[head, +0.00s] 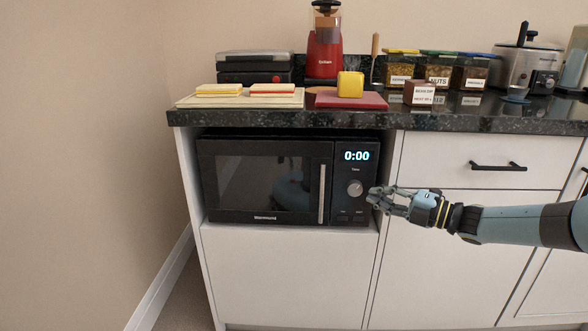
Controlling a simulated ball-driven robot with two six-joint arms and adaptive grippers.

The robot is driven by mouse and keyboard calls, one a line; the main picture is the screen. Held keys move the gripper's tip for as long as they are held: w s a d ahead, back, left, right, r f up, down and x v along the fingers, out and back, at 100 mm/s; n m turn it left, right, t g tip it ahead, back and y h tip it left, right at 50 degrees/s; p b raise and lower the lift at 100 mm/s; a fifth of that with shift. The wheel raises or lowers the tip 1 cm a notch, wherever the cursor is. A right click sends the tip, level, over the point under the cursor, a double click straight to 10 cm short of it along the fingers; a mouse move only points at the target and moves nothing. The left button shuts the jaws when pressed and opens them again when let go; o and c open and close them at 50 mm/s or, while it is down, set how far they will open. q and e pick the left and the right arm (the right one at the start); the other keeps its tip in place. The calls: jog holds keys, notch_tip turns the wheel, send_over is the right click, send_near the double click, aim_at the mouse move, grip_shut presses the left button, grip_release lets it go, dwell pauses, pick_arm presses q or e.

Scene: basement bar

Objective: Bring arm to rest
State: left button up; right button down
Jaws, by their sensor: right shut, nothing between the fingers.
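My right gripper (376,198) comes in from the right and is shut and empty. Its fingertips are in front of the lower right part of the black microwave (262,180), just below the round knob (355,188). I cannot tell whether they touch the panel. The microwave door is closed and its display (357,156) reads 0:00. My left gripper does not show.
The dark stone counter (300,119) holds a board (215,101) with two sandwiches, a yellow block (350,84) on a red board, a red grinder (324,50), labelled jars and a cooker (520,70). A drawer handle (498,167) sticks out above my right forearm.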

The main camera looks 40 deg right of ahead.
jog(key=s+a+f+m+g+h+p, duration=0.1)
jog(key=s+a+f+m+g+h, duration=0.2)
jog(key=s+a+f, duration=0.55)
jog(key=s+a+f+m+g+p, duration=0.15)
jog(key=s+a+f+m, duration=0.35)
jog(key=f, duration=0.6)
jog(key=s+a+f+m+g+h+p, duration=0.1)
jog(key=s+a+f+m+g+h, duration=0.1)
jog(key=s+a+f+m+g, duration=0.45)
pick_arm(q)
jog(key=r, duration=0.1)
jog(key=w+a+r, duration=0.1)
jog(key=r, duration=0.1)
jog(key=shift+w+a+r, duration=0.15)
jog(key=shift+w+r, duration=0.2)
pick_arm(e)
jog(key=s+a+f+m+g, duration=0.2)
jog(key=s+a+f, duration=0.1)
jog(key=s, duration=0.4)
jog(key=s+a+f+m+g, duration=0.1)
jog(key=s+a+f+g, duration=0.1)
jog(key=s+f, duration=0.3)
jog(key=s+a+f+m+g, duration=0.2)
jog(key=s+a+f, duration=0.1)
jog(key=s, duration=0.8)
jog(key=shift+a+f+m, duration=0.35)
jog(key=shift+a+f, duration=0.05)
jog(key=shift+f, duration=0.05)
